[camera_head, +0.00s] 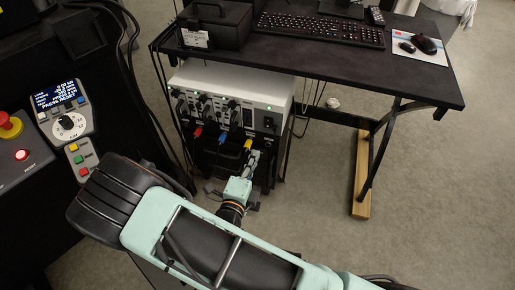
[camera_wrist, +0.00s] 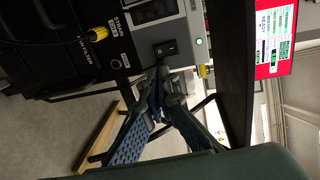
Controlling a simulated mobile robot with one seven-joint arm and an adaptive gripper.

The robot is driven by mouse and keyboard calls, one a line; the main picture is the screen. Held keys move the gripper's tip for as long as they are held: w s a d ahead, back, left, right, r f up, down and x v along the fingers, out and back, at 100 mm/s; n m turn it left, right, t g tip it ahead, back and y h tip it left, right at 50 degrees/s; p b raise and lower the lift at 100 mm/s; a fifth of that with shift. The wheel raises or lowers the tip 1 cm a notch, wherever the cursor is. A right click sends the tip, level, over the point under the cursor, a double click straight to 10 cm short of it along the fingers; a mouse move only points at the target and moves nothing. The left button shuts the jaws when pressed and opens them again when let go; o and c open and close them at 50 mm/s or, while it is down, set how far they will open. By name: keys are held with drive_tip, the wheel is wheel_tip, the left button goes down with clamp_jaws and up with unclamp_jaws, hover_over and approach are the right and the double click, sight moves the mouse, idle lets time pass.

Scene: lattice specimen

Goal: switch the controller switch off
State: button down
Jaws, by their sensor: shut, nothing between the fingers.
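The controller (camera_head: 235,88) is a pale box under the desk, with cables plugged into its front. Its black rocker switch (camera_wrist: 165,48) is on the front panel in the wrist view, beside a lit green lamp (camera_wrist: 198,41). A dark switch plate (camera_head: 268,123) shows at the right of the controller's front in the head view. My gripper (camera_head: 255,156) is in front of the controller, lower than the switch plate in the picture. In the wrist view my gripper (camera_wrist: 159,78) is shut and empty, its fingertips just below the switch. I cannot tell whether they touch the panel.
Red, blue and yellow plugs (camera_head: 247,145) stick out of the controller's front left of the switch. The black desk (camera_head: 320,60) overhangs it, with a keyboard (camera_head: 320,28) on top. A desk leg with a wooden foot (camera_head: 361,175) stands right. Floor right of the controller is partly clear.

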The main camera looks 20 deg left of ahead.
sight(268, 126)
drive_tip(key=w+b, duration=0.1)
drive_tip(key=w, duration=0.2)
drive_tip(key=w+f+b, duration=0.1)
drive_tip(key=w, duration=0.3)
drive_tip(key=w+b, duration=0.1)
drive_tip(key=w, duration=0.3)
drive_tip(key=shift+w+a+f, duration=0.15)
drive_tip(key=shift+a+f, duration=0.1)
drive_tip(key=shift+f, duration=0.05)
drive_tip(key=shift+w+b, duration=0.3)
drive_tip(key=shift+w, duration=0.3)
drive_tip(key=shift+w+r+p, duration=0.1)
drive_tip(key=shift+w+p, duration=0.15)
drive_tip(key=shift+p, duration=0.3)
drive_tip(key=shift+f, duration=0.2)
